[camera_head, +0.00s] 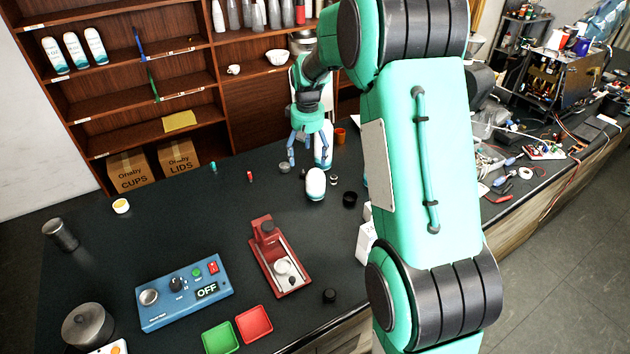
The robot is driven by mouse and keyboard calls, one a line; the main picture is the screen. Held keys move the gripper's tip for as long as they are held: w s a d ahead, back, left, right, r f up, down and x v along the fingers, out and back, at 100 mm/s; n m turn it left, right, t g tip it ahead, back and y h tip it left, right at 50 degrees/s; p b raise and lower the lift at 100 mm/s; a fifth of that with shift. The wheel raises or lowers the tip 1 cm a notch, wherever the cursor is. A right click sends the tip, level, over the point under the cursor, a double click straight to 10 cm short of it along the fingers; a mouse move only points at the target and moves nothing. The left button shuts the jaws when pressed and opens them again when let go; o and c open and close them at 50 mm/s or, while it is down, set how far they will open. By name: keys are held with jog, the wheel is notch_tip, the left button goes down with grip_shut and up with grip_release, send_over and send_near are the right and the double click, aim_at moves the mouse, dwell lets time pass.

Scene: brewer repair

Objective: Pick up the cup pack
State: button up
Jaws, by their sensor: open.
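My gripper (309,158) points down over the back of the dark counter, its blue fingers apart. A white bottle-like item (323,145) stands at its right finger, partly covered; I cannot tell whether they touch. Another white rounded item (315,186) sits just in front of the gripper. A brown carton marked CUPS (130,170) is on the lowest shelf at the left, beside a carton marked LIDS (178,157). Three white cylinders with teal print (75,50) are on an upper shelf. I cannot tell for certain which of these is the cup pack.
On the counter (110,255) are a blue control box (184,291) reading OFF, a red device (279,258), a green tray (220,338) and a red tray (254,323). Small loose parts lie near the gripper. My arm hides the middle right; tools clutter the right counter.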

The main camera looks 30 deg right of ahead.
jog(key=p, duration=0.3)
send_over(316, 171)
jog(key=shift+g, duration=0.4)
notch_tip(316, 171, down, 7)
jog(key=shift+f, duration=0.2)
jog(key=shift+s+f, duration=0.1)
jog(key=shift+f, duration=0.1)
jog(key=shift+f, duration=4.15)
jog(key=shift+f, duration=0.1)
jog(key=shift+a+f, duration=0.15)
jog(key=shift+f, duration=2.4)
jog(key=c, duration=1.4)
